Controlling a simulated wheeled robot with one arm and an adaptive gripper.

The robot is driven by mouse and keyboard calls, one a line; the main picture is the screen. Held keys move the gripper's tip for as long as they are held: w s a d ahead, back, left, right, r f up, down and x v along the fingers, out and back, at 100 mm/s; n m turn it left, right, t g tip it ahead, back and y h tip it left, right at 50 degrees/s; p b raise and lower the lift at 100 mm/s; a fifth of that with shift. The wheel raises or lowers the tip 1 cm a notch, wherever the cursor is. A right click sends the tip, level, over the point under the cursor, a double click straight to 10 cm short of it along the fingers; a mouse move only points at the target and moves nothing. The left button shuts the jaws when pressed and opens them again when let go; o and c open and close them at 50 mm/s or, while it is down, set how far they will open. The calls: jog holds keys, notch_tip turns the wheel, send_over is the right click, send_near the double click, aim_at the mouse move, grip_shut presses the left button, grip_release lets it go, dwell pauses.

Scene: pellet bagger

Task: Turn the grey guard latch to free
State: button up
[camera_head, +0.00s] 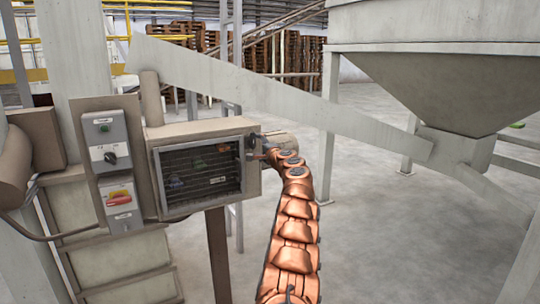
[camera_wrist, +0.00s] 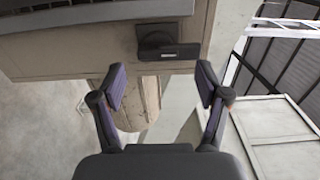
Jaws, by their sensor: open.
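The guard latch (camera_wrist: 160,41) shows in the wrist view as a dark grey round hub with a bar-like handle lying level across it, on the beige guard housing (camera_wrist: 80,48). My gripper (camera_wrist: 161,84) is open and empty. Its two fingers stand apart, below and on either side of the latch in the picture, not visibly touching it. In the head view, my gripper (camera_head: 258,146) is at the right edge of the guard housing (camera_head: 200,130). The latch cannot be made out there behind the gripper. The mesh guard window (camera_head: 198,172) appears closed.
A grey control box (camera_head: 107,143) with a black selector stands left of the guard, above a box with a red switch (camera_head: 118,195). A sloping beige beam (camera_head: 270,90) passes above the arm. A hopper (camera_head: 450,85) is at the right. Open floor lies right of my arm.

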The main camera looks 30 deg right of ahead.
jog(key=s, duration=0.9)
jog(key=shift+a, duration=0.4)
dwell(0.4)
jog(key=shift+s, duration=0.15)
jog(key=shift+a, duration=0.1)
